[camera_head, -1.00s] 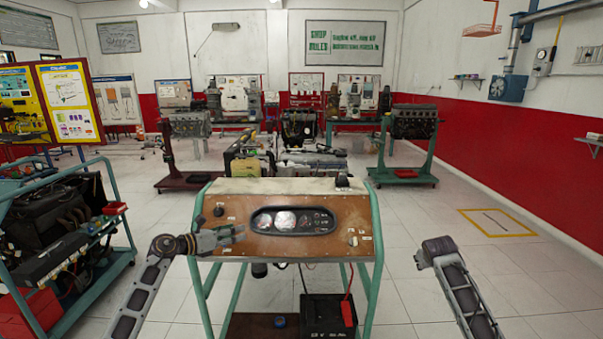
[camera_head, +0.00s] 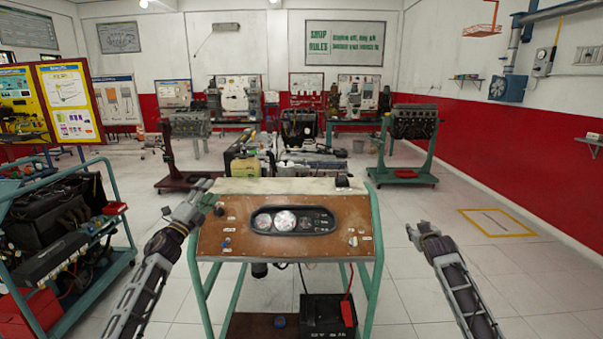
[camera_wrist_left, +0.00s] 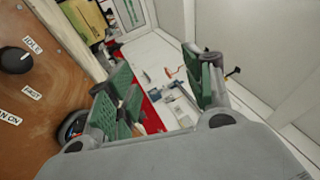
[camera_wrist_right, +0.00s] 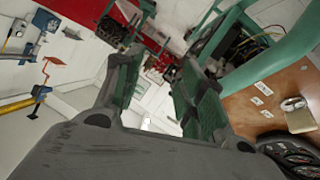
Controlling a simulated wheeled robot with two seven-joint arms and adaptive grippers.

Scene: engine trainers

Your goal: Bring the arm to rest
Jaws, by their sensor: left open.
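My left gripper (camera_head: 207,187) is at the upper left corner of the brown instrument panel (camera_head: 345,210), pointing up and away. In the left wrist view its fingers (camera_wrist_left: 163,92) are apart with nothing between them, and the panel's edge and a black knob (camera_wrist_left: 15,60) lie to the left. My right gripper (camera_head: 416,232) is in the air to the right of the panel stand, clear of it. In the right wrist view its fingers (camera_wrist_right: 160,92) are spread and empty.
The panel stands on a green frame (camera_head: 200,290) with a black battery (camera_head: 322,316) low down. An engine on a green frame (camera_head: 128,225) stands at the left. Engine stands (camera_head: 412,125) are behind. The floor at right, around a yellow outline (camera_head: 497,222), is clear.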

